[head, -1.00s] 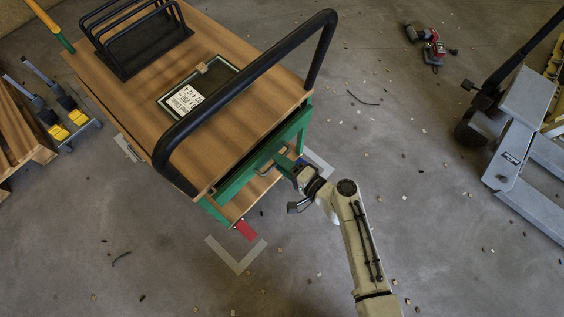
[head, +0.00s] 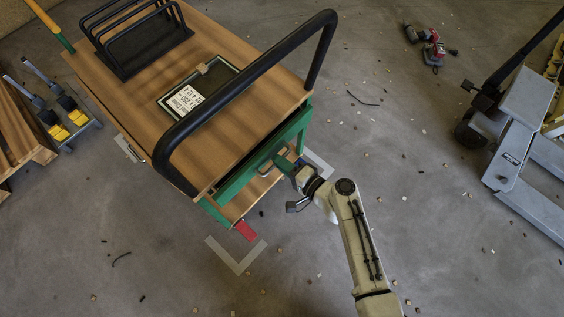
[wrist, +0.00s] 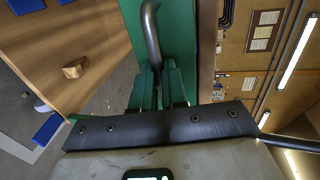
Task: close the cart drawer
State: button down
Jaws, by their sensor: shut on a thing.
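The cart (head: 228,47) has a wooden top, a green frame and a black push handle (head: 240,82). Its green drawer front (head: 238,183) is below the near edge of the top, partly hidden by that edge and the push handle. No clear gap shows behind the drawer front. My gripper (head: 281,162) is at the right part of the front. In the wrist view the green fingers (wrist: 160,72) are shut on the grey bar handle (wrist: 152,32), which stands off the green front (wrist: 178,30).
A lower wooden shelf (head: 243,203) and a red tab (head: 246,231) are below the drawer. A grey pallet jack (head: 520,110) stands at the right and a red drill (head: 433,50) lies at the back. The floor around my arm is mostly open, with small scraps.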

aim_at(270, 154)
jog(key=x, duration=0.1)
jog(key=b+x, duration=0.1)
jog(key=x, duration=0.1)
jog(key=b+x, duration=0.1)
jog(key=shift+w+a+r, duration=0.15)
jog(key=shift+r, duration=0.3)
jog(key=c, duration=1.2)
grip_release()
jog(key=shift+a, duration=0.1)
jog(key=p+v, duration=0.1)
jog(key=v, duration=0.9)
jog(key=shift+d, duration=0.35)
jog(key=shift+s, duration=0.25)
